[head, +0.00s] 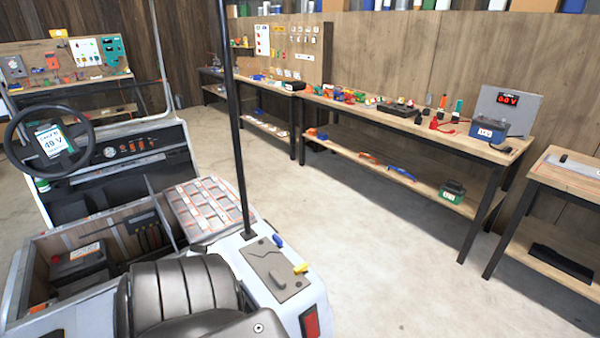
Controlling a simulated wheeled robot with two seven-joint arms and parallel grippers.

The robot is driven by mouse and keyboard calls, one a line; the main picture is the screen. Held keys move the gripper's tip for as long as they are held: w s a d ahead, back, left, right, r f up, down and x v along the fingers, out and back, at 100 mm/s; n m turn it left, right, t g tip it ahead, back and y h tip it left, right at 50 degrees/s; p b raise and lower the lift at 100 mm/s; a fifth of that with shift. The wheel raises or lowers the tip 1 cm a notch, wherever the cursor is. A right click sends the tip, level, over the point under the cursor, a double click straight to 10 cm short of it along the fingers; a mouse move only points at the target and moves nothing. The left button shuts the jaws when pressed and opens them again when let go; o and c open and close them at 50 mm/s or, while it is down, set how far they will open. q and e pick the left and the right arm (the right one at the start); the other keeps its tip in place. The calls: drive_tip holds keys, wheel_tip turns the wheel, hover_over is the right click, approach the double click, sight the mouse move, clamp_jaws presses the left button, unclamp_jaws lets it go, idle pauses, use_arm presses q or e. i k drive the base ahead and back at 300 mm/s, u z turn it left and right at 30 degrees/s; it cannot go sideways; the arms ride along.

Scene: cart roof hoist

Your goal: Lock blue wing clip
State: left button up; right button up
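A small blue clip (278,240) stands at the upper right edge of a grey-beige plate (264,258) on the cart's white rear body (290,300). It appears tilted. Whether it is locked is too small to tell. A similar yellow clip (301,267) sits on the same plate, nearer and to the right, lying more flat. A dark bent line or rod and a dark slot show on the plate between them. Neither of my grippers shows in the head view.
A black roof post (236,120) rises just behind the plate. The black seat (185,290) is to its left, with a gridded panel (205,205) beyond. Workbenches with tools (430,133) line the wall. The concrete floor (370,250) between cart and benches is clear.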

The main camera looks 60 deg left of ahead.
sight(276, 238)
drive_tip(key=u, duration=0.4)
drive_tip(key=i, duration=0.6)
drive_tip(key=u, duration=0.65)
